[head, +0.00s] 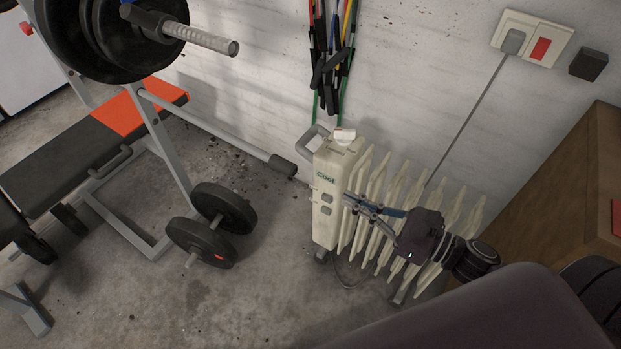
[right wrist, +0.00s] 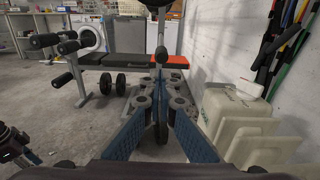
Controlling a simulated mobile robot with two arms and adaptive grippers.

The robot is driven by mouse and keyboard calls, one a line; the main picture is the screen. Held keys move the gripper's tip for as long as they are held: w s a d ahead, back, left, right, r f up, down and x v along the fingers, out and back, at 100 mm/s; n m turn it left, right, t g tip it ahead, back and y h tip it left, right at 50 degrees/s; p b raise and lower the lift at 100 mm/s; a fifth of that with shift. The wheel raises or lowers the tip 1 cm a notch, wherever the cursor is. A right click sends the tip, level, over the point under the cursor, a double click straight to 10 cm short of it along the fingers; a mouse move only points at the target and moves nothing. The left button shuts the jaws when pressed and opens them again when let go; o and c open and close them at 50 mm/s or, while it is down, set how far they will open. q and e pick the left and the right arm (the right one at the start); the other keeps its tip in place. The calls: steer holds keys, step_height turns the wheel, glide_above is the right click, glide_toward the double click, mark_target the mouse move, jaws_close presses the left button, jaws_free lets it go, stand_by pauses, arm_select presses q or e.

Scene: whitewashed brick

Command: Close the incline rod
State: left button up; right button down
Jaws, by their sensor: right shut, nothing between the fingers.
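The rod I take to be the incline rod (head: 215,128) is a grey bar with a black end grip (head: 281,165). It slants out from the weight bench (head: 68,165) toward the wall and heater. My right gripper (head: 348,201) is in front of the white heater, right of and below the rod's end, apart from it. Its blue fingers (right wrist: 160,128) are shut with nothing between them, pointing toward the bench in the right wrist view. My left gripper is not seen in the head view.
A white oil heater (head: 327,205) stands by the brick wall, close to my right gripper. Dumbbells (head: 225,207) lie on the floor by the bench. Coloured bands (head: 333,60) hang on the wall. A wooden cabinet (head: 560,210) is at the right.

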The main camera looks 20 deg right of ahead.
glide_toward(294, 172)
steer(key=x, duration=0.5)
steer(key=shift+w, duration=0.2)
steer(key=shift+x, duration=0.9)
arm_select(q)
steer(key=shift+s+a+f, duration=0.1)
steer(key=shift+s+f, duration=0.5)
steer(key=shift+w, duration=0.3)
